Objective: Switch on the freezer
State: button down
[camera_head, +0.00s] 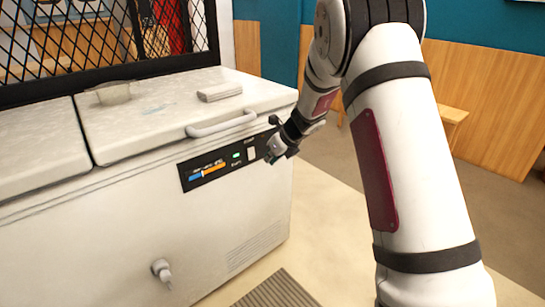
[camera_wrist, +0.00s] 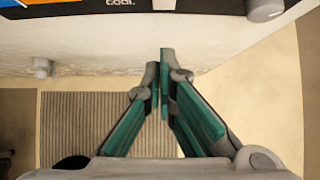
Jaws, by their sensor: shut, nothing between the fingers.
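The freezer (camera_head: 105,235) is a white chest with two lids, filling the left of the head view. Its black control panel (camera_head: 184,181) is on the upper right of the front wall. The panel carries a blue-orange slider strip (camera_head: 208,172), a small bright green indicator (camera_head: 236,155) and a pale switch (camera_head: 251,154). My gripper (camera_head: 273,158) is at the panel's right end, close to the switch; contact cannot be told. In the wrist view my gripper (camera_wrist: 162,60) has its teal-padded fingers shut and empty, below the panel's edge (camera_wrist: 190,4), which reads "COOL".
A lid handle (camera_head: 222,124) juts out above the panel. A drain tap (camera_head: 161,270) sticks out low on the front. A striped mat (camera_head: 277,292) lies on the floor before the freezer.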

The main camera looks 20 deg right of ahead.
aim_at(251, 153)
jog(key=shift+w+a+f+b, duration=0.3)
jog(key=shift+w+a+f, duration=0.15)
jog(key=shift+w+f, duration=0.5)
jog(key=shift+w+a+f+b, duration=0.3)
jog(key=shift+w+a+f, duration=0.2)
jog(key=shift+w, duration=0.75)
jog(key=shift+w+a+f+b, duration=0.35)
jog(key=shift+w+f, duration=0.4)
jog(key=shift+w, duration=0.35)
jog(key=shift+a, duration=0.15)
